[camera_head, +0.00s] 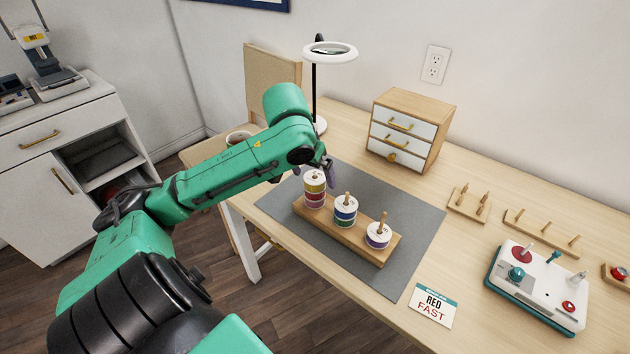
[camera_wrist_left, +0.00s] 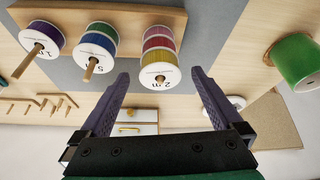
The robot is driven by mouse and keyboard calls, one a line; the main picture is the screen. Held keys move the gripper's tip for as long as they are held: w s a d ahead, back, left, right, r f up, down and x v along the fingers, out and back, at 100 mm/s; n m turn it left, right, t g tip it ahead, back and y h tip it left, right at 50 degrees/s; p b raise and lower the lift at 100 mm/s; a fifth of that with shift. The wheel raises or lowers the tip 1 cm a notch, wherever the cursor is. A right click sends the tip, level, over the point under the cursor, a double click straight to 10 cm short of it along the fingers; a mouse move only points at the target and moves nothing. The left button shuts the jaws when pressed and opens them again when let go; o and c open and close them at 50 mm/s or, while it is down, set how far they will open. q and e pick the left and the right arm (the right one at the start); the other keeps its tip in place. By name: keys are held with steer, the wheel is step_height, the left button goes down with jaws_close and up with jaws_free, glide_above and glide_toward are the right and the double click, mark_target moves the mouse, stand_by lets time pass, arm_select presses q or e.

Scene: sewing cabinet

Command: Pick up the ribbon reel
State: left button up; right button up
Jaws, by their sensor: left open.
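Ribbon reels sit on three pegs of a wooden stand (camera_head: 346,230) on the grey mat. The left stack has a yellow reel (camera_head: 315,184) on top, over red and pink ones; its white face reads "2 m" in the left wrist view (camera_wrist_left: 160,75). The middle stack has a blue reel (camera_head: 345,208) above a green one. A single purple reel (camera_head: 378,236) is on the right peg. My left gripper (camera_head: 313,172) is open and empty at the left stack, its purple fingers either side of the yellow reel in the picture. Contact cannot be told. My right gripper is not in view.
A magnifier lamp (camera_head: 329,52) and small drawer cabinet (camera_head: 408,128) stand behind. Peg racks (camera_head: 541,232), a white device (camera_head: 540,285) and a "RED FAST" card (camera_head: 433,304) lie right. The grey mat (camera_head: 420,215) is bare around the stand.

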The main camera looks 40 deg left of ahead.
arm_select(q)
steer(key=shift+w+f, duration=0.3)
steer(key=shift+f, duration=0.35)
steer(key=c, duration=1.4)
steer(key=shift+r, duration=0.1)
step_height(320, 180, up, 20)
steer(key=p, duration=0.7)
